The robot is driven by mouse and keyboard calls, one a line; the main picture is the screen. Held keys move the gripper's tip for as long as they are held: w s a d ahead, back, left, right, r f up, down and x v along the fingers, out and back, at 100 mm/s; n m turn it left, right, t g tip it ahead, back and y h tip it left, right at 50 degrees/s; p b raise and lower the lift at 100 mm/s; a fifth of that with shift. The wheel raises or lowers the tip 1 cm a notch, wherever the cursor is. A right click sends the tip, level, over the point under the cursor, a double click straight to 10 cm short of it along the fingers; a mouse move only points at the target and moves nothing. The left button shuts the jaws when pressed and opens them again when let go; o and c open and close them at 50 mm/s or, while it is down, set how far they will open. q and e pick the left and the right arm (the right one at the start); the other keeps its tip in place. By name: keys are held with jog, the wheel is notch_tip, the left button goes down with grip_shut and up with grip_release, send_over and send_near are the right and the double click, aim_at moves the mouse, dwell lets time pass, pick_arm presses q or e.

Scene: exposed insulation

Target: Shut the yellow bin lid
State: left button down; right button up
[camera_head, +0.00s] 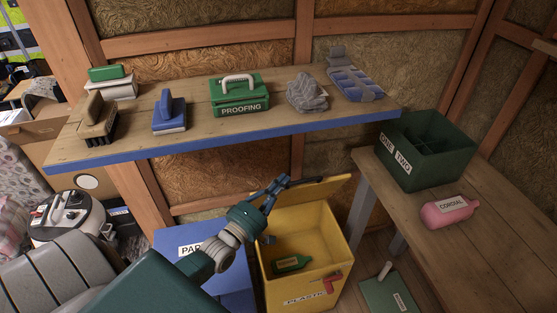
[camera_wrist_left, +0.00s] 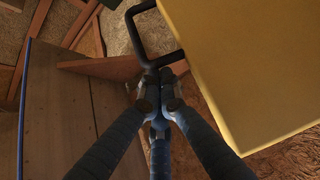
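The yellow bin (camera_head: 338,238) stands on the floor below the shelf, with its lid (camera_head: 318,190) raised open at the back. The lid also fills the upper right of the left wrist view (camera_wrist_left: 255,65), with a black bar handle (camera_wrist_left: 137,32) on its edge. My left gripper (camera_head: 277,187) is at the lid's left edge. In the left wrist view its fingers (camera_wrist_left: 160,80) are close together at the lower end of the handle and look shut on it. My right gripper is not in view.
A blue bin (camera_head: 232,278) stands left of the yellow one, partly behind my arm. The blue-edged shelf (camera_head: 250,137) with brushes and a green box is above. A wooden table (camera_head: 478,250) with a dark green crate (camera_head: 437,168) and pink bottle (camera_head: 449,211) is at right.

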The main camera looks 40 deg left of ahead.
pick_arm(q)
jog(key=s+d+f+b, duration=0.2)
jog(key=s+d+f, duration=0.4)
jog(key=d, duration=0.1)
jog(key=shift+f, duration=0.15)
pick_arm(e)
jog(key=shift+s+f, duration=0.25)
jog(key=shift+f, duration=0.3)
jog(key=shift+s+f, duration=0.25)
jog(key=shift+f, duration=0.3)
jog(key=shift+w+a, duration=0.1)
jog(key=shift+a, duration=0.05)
